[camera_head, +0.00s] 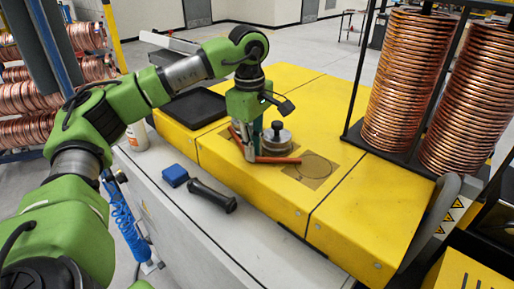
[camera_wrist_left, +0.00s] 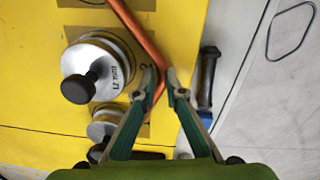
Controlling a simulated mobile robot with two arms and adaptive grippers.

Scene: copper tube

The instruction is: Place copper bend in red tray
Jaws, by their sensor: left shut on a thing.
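The copper bend (camera_head: 277,160) is an orange-brown bent tube above the yellow bench, close to a round metal weight. It also shows in the left wrist view (camera_wrist_left: 137,32), running from the upper edge down to its corner between the fingers. My left gripper (camera_head: 252,154) points down and is shut on the bend near its corner; the fingertips show in the left wrist view (camera_wrist_left: 161,76). I cannot tell whether the bend touches the bench top. No red tray is visible. My right gripper is not in view.
Metal weights with black knobs (camera_head: 276,137) stand right beside the gripper. A black tray (camera_head: 192,107) lies on the bench at the left. A blue block (camera_head: 174,175) and a black-handled tool (camera_head: 213,195) lie on the pale front ledge. Tall copper coils (camera_head: 411,80) stand at the right.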

